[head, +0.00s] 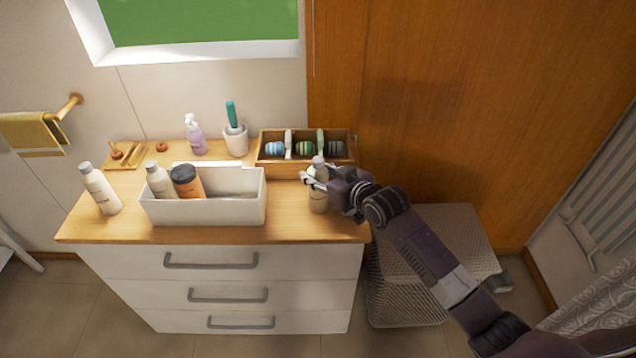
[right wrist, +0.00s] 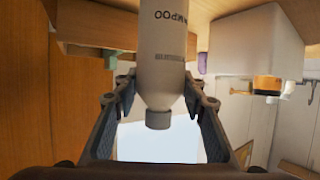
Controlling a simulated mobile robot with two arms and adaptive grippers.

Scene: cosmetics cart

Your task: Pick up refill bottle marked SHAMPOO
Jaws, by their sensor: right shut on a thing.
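The white refill bottle (head: 318,201) is at the right front of the wooden cart top, upright in the head view. In the right wrist view, the bottle (right wrist: 163,60) shows the letters "AMPOO" and a grey cap; the rest of the word is cut off or out of sight. My right gripper (head: 319,182) is shut on its upper part, with a finger on each side. The gripper also shows in the right wrist view (right wrist: 158,102). I cannot tell whether the bottle's base touches the top. My left gripper is not in view.
A white bin (head: 205,212) left of the bottle holds a white bottle (head: 160,183) and an orange jar (head: 188,187). Another white bottle (head: 102,192) stands at the far left. A wooden divided box (head: 280,169) is close behind my gripper. A wicker hamper (head: 405,290) stands right of the cart.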

